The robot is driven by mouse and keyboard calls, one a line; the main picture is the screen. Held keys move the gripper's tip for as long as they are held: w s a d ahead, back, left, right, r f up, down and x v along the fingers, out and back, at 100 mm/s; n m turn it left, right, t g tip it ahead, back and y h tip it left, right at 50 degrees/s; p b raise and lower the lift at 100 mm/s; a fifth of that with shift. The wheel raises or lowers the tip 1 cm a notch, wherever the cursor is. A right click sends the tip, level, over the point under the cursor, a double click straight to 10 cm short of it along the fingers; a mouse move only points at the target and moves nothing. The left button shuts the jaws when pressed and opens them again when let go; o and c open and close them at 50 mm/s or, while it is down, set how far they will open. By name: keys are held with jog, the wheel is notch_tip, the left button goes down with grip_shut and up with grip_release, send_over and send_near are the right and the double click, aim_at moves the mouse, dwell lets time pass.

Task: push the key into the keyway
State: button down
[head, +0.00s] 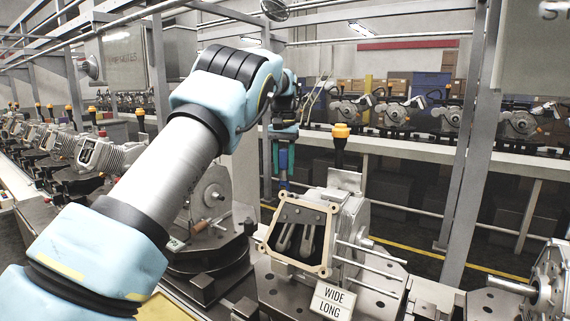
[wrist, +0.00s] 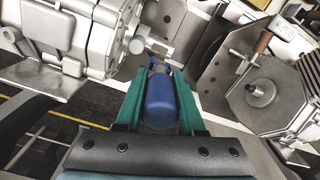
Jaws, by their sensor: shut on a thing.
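My gripper (head: 284,165) hangs beside the machine housing in the head view, fingers down. In the wrist view its green fingers (wrist: 160,105) are shut on a blue rounded piece (wrist: 161,100), perhaps a handle, with a small grey end. That end is close to a short metal shaft stub (wrist: 150,46) on the grey casting (wrist: 70,35); I cannot tell whether they touch. Neither the key nor the keyway can be made out for certain. The blue piece also shows below the fingers in the head view (head: 284,185).
The open housing (head: 330,222) with protruding rods stands on a fixture plate, by a "WIDE LONG" sign (head: 332,303). Steel posts (head: 470,150) and more conveyor units stand behind.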

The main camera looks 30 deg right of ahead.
aim_at(284, 180)
dwell(0.4)
jog(key=shift+f+b, duration=1.6)
jog(key=shift+f, duration=1.95)
jog(key=shift+f, duration=0.3)
jog(key=shift+f, duration=0.35)
jog(key=shift+s+f, duration=0.1)
jog(key=shift+f, duration=0.4)
jog(key=shift+r+p, duration=0.85)
jog(key=shift+r, duration=0.3)
jog(key=shift+r+p, duration=0.8)
jog(key=shift+r, duration=1.85)
